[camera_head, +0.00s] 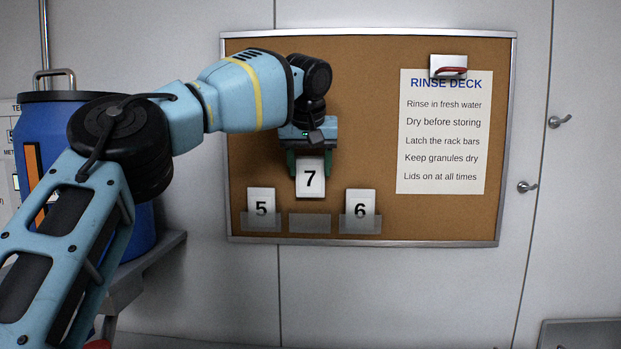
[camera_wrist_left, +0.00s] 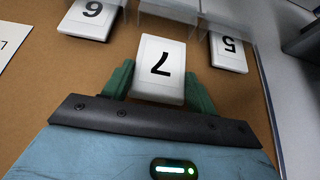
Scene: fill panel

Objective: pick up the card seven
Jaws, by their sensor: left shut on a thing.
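The white card seven (camera_head: 310,178) is held between the green fingers of my left gripper (camera_head: 310,166), in front of the cork board. It hangs upright in the head view, above the empty middle clear pocket (camera_head: 309,223). In the left wrist view the card seven (camera_wrist_left: 160,66) appears upside down between the green fingers of my left gripper (camera_wrist_left: 159,88). My left gripper is shut on it. My right gripper is in neither view.
Card five (camera_head: 261,202) and card six (camera_head: 360,205) stand in clear pockets either side. A "Rinse Deck" sheet (camera_head: 444,150) hangs under a clip (camera_head: 448,67) on the cork board (camera_head: 370,100). A blue barrel (camera_head: 50,125) stands at left, partly behind my arm.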

